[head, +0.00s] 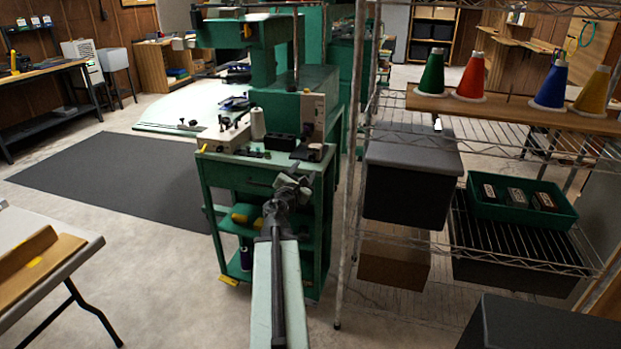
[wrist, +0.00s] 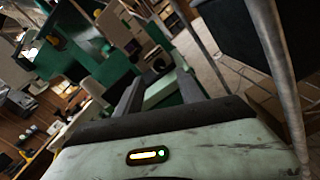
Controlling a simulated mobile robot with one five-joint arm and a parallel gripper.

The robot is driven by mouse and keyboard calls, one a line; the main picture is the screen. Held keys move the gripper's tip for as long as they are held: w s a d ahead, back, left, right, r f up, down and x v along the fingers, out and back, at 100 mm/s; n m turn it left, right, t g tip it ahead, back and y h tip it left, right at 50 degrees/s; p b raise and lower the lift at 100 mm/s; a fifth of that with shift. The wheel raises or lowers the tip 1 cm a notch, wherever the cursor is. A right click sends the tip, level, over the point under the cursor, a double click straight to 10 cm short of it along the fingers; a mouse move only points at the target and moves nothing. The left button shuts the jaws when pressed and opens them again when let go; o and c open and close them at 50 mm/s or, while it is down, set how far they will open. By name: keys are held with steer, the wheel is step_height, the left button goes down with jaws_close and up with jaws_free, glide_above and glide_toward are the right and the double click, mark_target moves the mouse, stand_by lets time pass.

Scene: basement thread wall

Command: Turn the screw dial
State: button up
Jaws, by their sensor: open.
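A green cart (head: 262,178) stands in the middle of the head view, with a small light-grey machine (head: 312,118) on its top. In the wrist view a dark round part (wrist: 159,62) shows beyond the fingers, blurred. My gripper (head: 294,175) is in front of the cart's top right edge in the head view. In the wrist view my gripper (wrist: 160,88) has its two fingers apart with nothing between them.
A wire shelf (head: 447,238) stands close on the right, holding a dark bin (head: 412,175), a green tray (head: 480,205) and colored thread cones (head: 471,76). Its post (head: 350,200) is near my arm. A table (head: 80,235) stands at left. The floor between is open.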

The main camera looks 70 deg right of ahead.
mark_target(312, 158)
steer(key=d, duration=0.8)
steer(key=shift+w+r, duration=0.1)
steer(key=shift+w, duration=0.1)
steer(key=shift+a, duration=0.1)
steer(key=shift+c, duration=0.3)
